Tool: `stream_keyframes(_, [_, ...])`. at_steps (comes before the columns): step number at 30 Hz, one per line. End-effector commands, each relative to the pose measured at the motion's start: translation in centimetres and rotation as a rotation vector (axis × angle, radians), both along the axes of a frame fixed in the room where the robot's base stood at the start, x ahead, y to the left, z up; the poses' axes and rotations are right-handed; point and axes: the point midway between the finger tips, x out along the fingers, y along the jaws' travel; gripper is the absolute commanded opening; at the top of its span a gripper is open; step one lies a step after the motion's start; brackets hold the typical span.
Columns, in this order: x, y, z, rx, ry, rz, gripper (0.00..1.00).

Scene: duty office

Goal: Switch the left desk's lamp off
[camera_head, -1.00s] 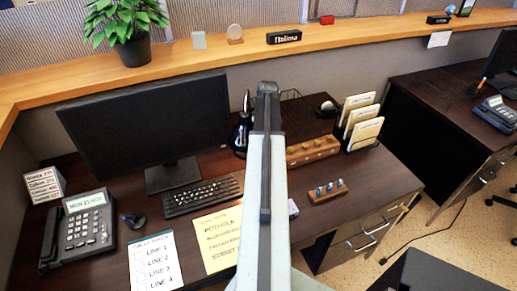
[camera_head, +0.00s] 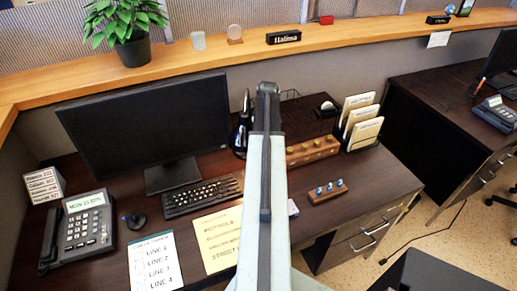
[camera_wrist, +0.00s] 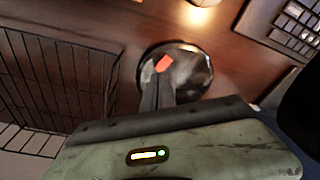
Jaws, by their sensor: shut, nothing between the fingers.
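The left desk (camera_head: 375,190) has a black lamp (camera_head: 240,139) near its back, just left of my arm and partly hidden by it. The wrist view shows a round, dark, glossy base (camera_wrist: 197,72), which looks like the lamp's base. A small orange-red switch (camera_wrist: 164,63) is on it. A warm bright patch lies on the desk near the base. My gripper (camera_wrist: 158,88) is shut and empty, its dark fingers over the base with the tips close to the switch. I cannot tell whether they touch. In the head view my arm hides the fingertips.
A black wire basket (camera_wrist: 55,75) stands beside the base in the wrist view. The keyboard (camera_head: 202,196) and monitor (camera_head: 150,125) are left of my arm. A wooden peg block (camera_head: 312,150) and a file rack (camera_head: 362,130) stand to the right.

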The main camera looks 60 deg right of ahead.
Motion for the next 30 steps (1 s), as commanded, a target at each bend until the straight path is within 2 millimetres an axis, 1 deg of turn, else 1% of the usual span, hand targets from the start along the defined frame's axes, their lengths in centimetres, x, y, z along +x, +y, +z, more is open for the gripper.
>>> stream_keyframes(11, [0.0, 0.0, 0.0, 0.0, 0.0, 0.001, 0.0])
stream_keyframes(30, [0.1, 0.0, -1.0, 0.0, 0.0, 0.001, 0.0])
